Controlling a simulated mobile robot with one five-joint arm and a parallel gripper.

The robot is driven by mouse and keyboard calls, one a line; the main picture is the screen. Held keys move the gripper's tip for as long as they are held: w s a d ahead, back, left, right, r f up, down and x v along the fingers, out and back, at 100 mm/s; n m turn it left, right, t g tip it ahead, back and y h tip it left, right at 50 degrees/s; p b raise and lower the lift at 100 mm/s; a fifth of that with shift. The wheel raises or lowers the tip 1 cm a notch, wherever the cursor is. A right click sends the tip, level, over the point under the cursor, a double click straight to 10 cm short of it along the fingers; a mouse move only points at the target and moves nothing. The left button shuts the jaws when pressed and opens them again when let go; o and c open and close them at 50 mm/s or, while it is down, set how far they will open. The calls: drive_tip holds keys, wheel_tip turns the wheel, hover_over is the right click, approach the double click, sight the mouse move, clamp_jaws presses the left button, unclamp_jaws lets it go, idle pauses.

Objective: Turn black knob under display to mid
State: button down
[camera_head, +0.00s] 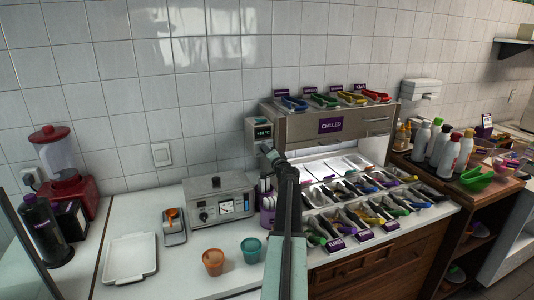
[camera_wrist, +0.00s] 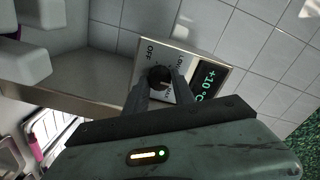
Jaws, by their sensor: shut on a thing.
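The black knob (camera_wrist: 158,76) sits on a pale control panel (camera_wrist: 148,52) in the wrist view. OFF and LOW are readable beside it; other marks are too small or covered. The knob's pointer setting cannot be told. The display (camera_wrist: 208,79) next to it reads about +10 °C in green. My gripper (camera_wrist: 161,88) has its two dark fingers on either side of the knob, closed on it. In the head view the display (camera_head: 262,132) is on a small box left of the chilled unit. My gripper (camera_head: 274,155) reaches the box just below it and hides the knob.
The chilled topping unit (camera_head: 345,128) stands right of the box, with tongs on top and several bins below. A grey control appliance (camera_head: 231,182), an orange cup (camera_head: 213,262) and a teal cup (camera_head: 251,250) stand left of my arm. A white tray (camera_head: 130,258) lies farther left.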

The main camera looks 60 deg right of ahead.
drive_tip(key=c, duration=1.1)
unclamp_jaws()
drive_tip(key=shift+o, duration=0.2)
drive_tip(key=v, duration=0.7)
drive_tip(key=shift+s+a, duration=0.25)
drive_tip(key=shift+a, duration=0.05)
